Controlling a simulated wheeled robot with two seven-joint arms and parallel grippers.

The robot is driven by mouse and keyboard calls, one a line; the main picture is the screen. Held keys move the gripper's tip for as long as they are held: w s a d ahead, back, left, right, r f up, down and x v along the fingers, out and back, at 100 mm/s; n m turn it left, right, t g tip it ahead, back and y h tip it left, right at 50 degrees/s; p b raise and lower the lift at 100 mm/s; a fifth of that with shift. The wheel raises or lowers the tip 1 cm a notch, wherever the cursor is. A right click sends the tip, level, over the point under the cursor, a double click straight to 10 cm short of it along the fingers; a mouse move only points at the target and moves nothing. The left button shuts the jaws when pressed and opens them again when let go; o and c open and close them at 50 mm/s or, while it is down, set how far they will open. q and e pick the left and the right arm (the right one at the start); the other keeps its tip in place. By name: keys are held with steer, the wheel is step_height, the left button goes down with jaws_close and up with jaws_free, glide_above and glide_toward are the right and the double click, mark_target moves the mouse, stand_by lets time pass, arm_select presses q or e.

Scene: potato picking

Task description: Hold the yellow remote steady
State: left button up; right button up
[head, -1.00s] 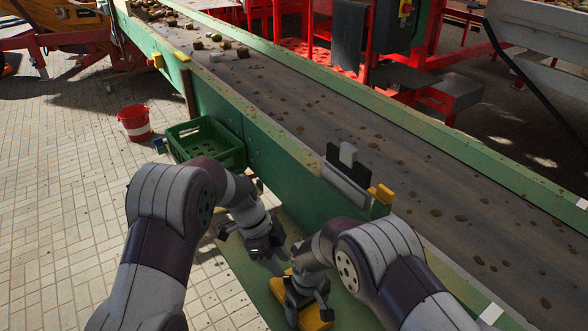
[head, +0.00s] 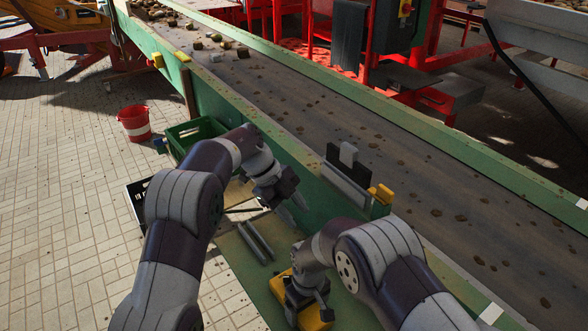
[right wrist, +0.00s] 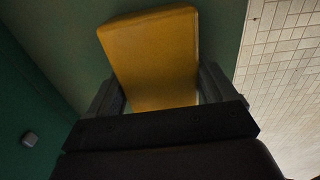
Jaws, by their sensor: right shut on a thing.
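The yellow remote (head: 279,288) lies on the green shelf beside the conveyor, partly hidden under my right gripper (head: 306,300). My right gripper is shut on it. In the right wrist view the yellow remote (right wrist: 152,58) is a plain yellow block between the two dark fingers of my right gripper (right wrist: 160,92). My left gripper (head: 295,208) is raised above the shelf next to the conveyor's green wall. Its two fingers look apart, with nothing between them.
Two grey bars (head: 257,240) lie side by side on the green shelf (head: 238,262). A green crate (head: 188,132), a black crate (head: 136,200) and a red bucket (head: 134,122) are at left. The conveyor belt (head: 400,180) carries scattered potatoes. Another yellow block (head: 381,193) sits on the conveyor's edge.

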arm_select(q)
steer(key=w+r+n+t+h, duration=0.2)
steer(key=w+r+n+t, duration=0.7)
steer(key=w+n+t, duration=0.3)
steer(key=w+n, duration=0.2)
steer(key=n, duration=0.1)
steer(key=shift+a+r+n, duration=0.15)
steer(key=shift+a+n, duration=0.1)
steer(key=shift+n, duration=0.15)
